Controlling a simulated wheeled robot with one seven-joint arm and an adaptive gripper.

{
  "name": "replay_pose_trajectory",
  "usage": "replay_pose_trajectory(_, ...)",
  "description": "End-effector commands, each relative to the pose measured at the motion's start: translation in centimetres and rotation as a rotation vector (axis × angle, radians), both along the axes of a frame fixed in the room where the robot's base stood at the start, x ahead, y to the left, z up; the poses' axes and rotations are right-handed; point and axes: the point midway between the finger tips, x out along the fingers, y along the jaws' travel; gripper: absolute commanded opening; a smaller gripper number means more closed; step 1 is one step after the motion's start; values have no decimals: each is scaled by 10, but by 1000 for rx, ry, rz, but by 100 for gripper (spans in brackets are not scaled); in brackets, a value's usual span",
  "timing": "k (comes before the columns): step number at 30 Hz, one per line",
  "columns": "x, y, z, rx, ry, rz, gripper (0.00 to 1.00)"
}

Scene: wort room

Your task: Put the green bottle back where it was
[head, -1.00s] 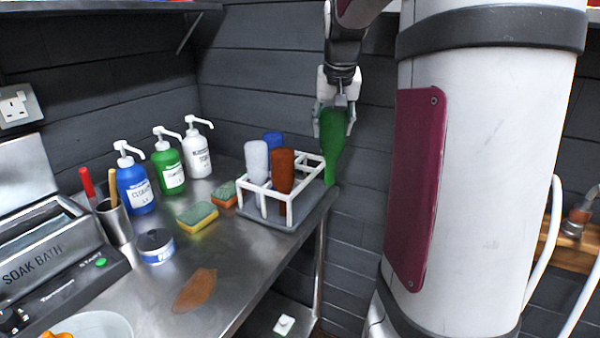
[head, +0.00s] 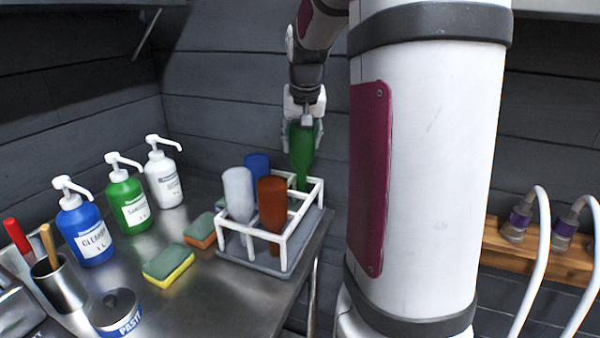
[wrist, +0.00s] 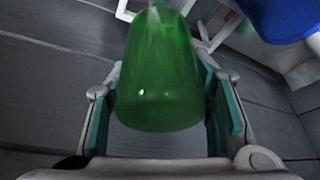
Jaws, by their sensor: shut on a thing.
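The green bottle (head: 302,156) hangs neck-down in my gripper (head: 302,140), which is shut on its wide base end. Its neck is at the back right part of the white bottle rack (head: 284,248), at or just inside the top rail; I cannot tell how deep. In the wrist view the green bottle (wrist: 160,75) fills the space between the finger pads of my gripper (wrist: 165,110). The rack also holds an upside-down white bottle (head: 238,194), a brown bottle (head: 271,203) and a blue bottle (head: 257,166), which shows at the top right of the wrist view (wrist: 280,15).
The rack stands near the right edge of the steel counter (head: 215,295). Two sponges (head: 168,263) lie to its left. Blue (head: 90,235), green (head: 128,205) and white (head: 165,180) pump bottles stand along the wall. A paste tin (head: 115,312) is at the front left.

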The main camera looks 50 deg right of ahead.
Motion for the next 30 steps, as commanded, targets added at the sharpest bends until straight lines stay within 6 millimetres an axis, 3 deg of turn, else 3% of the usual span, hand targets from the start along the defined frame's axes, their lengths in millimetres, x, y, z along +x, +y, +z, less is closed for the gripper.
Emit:
replay_pose_trajectory(15,0,0,-55,0,1,-1,21)
replay_pose_trajectory(26,0,0,-58,-1,-1,0,21)
replay_pose_trajectory(27,0,0,-59,-1,-1,0,50)
replay_pose_trajectory(30,0,0,-58,-1,-1,0,67)
